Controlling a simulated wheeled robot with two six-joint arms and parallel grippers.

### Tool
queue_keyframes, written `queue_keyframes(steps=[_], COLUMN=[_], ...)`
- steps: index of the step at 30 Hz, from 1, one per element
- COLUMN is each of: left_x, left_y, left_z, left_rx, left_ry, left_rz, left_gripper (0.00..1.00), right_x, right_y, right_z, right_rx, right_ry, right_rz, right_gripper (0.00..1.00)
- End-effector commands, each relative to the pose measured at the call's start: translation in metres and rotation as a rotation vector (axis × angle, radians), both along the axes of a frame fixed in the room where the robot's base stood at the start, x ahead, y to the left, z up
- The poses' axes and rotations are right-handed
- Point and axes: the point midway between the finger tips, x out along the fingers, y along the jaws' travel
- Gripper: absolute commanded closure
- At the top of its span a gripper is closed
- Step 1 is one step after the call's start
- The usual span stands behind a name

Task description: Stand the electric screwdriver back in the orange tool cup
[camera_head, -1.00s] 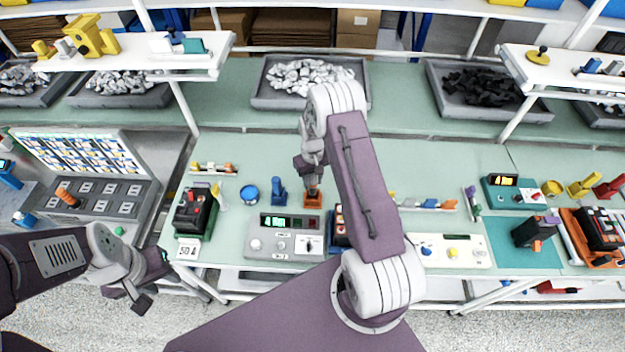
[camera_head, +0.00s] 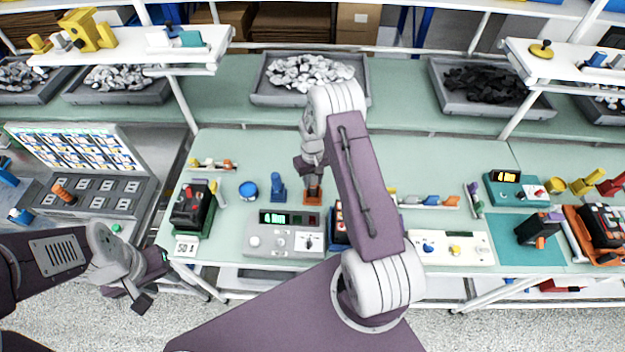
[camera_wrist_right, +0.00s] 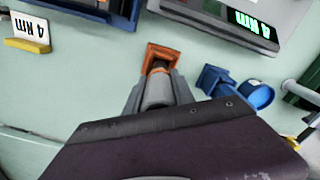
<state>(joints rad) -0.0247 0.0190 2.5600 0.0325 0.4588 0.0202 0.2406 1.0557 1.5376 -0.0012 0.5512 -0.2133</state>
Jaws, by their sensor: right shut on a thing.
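The orange tool cup (camera_head: 313,196) stands on the bench behind the grey meter box. It also shows in the wrist view (camera_wrist_right: 161,52). My right gripper (camera_head: 312,178) is directly above the cup, shut on the electric screwdriver, whose grey body (camera_wrist_right: 157,92) shows between the two fingers in the wrist view (camera_wrist_right: 158,98). The screwdriver's dark lower end points into the cup's mouth; how deep it sits is hard to tell. In the head view the gripper mostly hides the screwdriver. My left gripper (camera_head: 152,281) is open and empty, low in front of the bench at the left.
A blue holder (camera_head: 278,188) and a blue round tub (camera_head: 248,190) stand left of the cup. The grey meter box (camera_head: 283,233) with a green display is just in front. A black-and-green breaker unit (camera_head: 193,208) stands further left. Bench behind the cup is clear.

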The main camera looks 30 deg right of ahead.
Motion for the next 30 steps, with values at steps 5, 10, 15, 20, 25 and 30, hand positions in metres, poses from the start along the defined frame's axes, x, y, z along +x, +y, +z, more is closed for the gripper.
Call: queue_keyframes(steps=[5, 10, 15, 20, 25, 30], left_x=[0.000, 0.000, 0.000, 0.000, 0.000, 0.000], left_y=[0.000, 0.000, 0.000, 0.000, 0.000, 0.000], left_z=[-0.005, -0.008, -0.011, -0.014, -0.017, -0.021], left_rx=[0.000, 0.000, 0.000, 0.000, 0.000, 0.000], left_ry=[0.000, 0.000, 0.000, 0.000, 0.000, 0.000], left_rz=[0.000, 0.000, 0.000, 0.000, 0.000, 0.000], left_gripper=[0.64, 0.64, 0.64, 0.64, 0.64, 0.64], right_x=[0.000, 0.000, 0.000, 0.000, 0.000, 0.000], right_y=[0.000, 0.000, 0.000, 0.000, 0.000, 0.000], right_z=[-0.005, -0.009, -0.014, -0.017, -0.022, -0.026], right_rx=[0.000, 0.000, 0.000, 0.000, 0.000, 0.000], right_ry=[-0.001, -0.001, -0.001, -0.001, -0.001, -0.001], right_rz=[0.000, 0.000, 0.000, 0.000, 0.000, 0.000], right_gripper=[1.00, 1.00, 1.00, 1.00, 1.00, 1.00])
